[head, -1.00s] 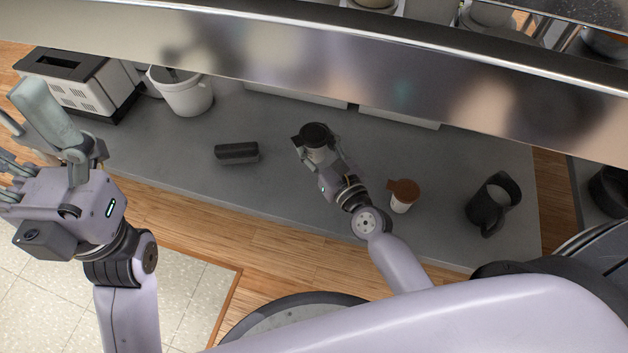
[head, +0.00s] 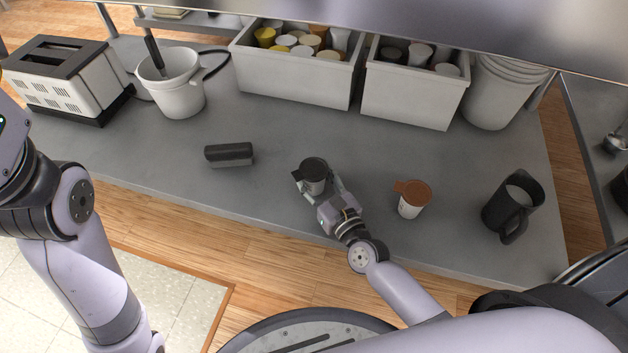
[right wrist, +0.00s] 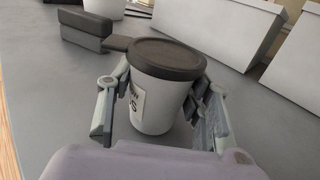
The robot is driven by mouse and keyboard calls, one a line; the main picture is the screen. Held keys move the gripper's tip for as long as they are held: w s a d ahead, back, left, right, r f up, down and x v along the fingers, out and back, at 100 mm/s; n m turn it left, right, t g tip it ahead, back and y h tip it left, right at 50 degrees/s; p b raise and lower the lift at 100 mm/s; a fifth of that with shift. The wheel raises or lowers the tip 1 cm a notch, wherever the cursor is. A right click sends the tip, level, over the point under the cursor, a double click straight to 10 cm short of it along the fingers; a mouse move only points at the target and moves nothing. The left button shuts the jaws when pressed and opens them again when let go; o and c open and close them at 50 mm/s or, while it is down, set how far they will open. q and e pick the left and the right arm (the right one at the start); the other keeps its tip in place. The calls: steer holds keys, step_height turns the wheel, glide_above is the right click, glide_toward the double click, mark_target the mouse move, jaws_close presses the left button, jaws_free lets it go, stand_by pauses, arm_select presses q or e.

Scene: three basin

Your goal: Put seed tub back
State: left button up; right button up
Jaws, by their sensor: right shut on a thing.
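A white tub with a dark lid (head: 313,168) is upright in my right gripper (head: 318,186), over the middle of the grey counter. In the right wrist view the tub (right wrist: 160,88) stands between the two fingers (right wrist: 160,105), which press on its sides. Its label is turned partly away, so I cannot read whether it is the seed tub. I cannot tell whether its base touches the counter. A white tub with an orange-brown lid (head: 411,200) stands alone to the right. My left gripper is outside the view; only its arm shows.
Two white bins stand at the back: the left bin (head: 292,84) holds yellow- and white-topped tubs, the right bin (head: 410,96) darker and grey-topped ones. A dark block (head: 229,155), black jug (head: 512,205), white pot (head: 172,85) and toaster (head: 62,80) stand around.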

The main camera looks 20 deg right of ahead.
steer(key=shift+f, duration=0.1)
steer(key=shift+f, duration=0.15)
steer(key=o, duration=1.3)
